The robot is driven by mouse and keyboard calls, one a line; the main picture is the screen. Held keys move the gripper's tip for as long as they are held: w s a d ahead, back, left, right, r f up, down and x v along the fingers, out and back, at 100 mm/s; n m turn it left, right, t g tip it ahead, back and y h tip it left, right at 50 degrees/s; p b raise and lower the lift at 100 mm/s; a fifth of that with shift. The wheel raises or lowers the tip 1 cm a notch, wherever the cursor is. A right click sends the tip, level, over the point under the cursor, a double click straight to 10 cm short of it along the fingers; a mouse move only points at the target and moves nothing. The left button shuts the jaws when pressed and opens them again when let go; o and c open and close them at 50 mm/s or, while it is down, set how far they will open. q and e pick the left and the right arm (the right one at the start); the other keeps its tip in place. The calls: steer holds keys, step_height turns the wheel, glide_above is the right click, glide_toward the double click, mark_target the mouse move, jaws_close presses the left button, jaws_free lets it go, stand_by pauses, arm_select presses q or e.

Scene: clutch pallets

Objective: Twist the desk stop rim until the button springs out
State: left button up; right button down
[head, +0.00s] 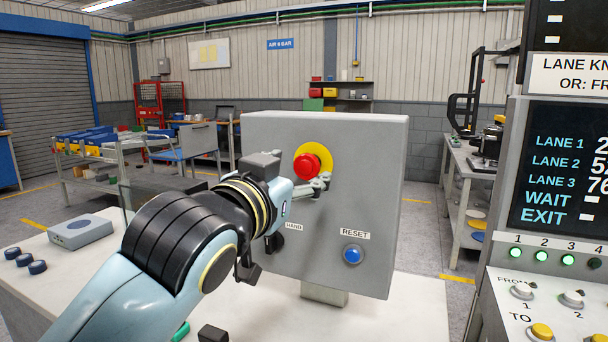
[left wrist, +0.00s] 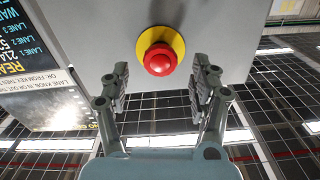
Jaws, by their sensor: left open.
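The desk stop is a red mushroom button (head: 307,167) on a yellow round plate (head: 323,152), high on the front of a grey box. In the left wrist view the red button (left wrist: 160,59) and its yellow plate (left wrist: 177,41) sit between and beyond the open fingers. My left gripper (head: 322,186) is just below the button in the head view. In the left wrist view the left gripper (left wrist: 160,82) is open and empty, with a finger to each side of the button. I cannot tell whether a finger touches the rim. My right gripper is not in view.
The grey box (head: 375,190) stands on a white desk (head: 390,315). A blue button (head: 353,254) labelled RESET is low on its front. A control panel with a lane screen (head: 565,165) stands at right. A grey-blue box (head: 80,231) lies on the desk at left.

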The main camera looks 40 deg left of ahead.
mark_target(305, 167)
arm_select(q)
steer(key=shift+x, duration=1.2)
steer(key=shift+w+a+r, duration=0.1)
steer(key=shift+w, duration=0.3)
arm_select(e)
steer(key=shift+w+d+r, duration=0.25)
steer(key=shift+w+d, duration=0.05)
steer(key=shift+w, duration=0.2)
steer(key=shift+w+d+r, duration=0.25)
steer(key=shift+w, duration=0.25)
arm_select(q)
steer(key=shift+c, duration=0.5)
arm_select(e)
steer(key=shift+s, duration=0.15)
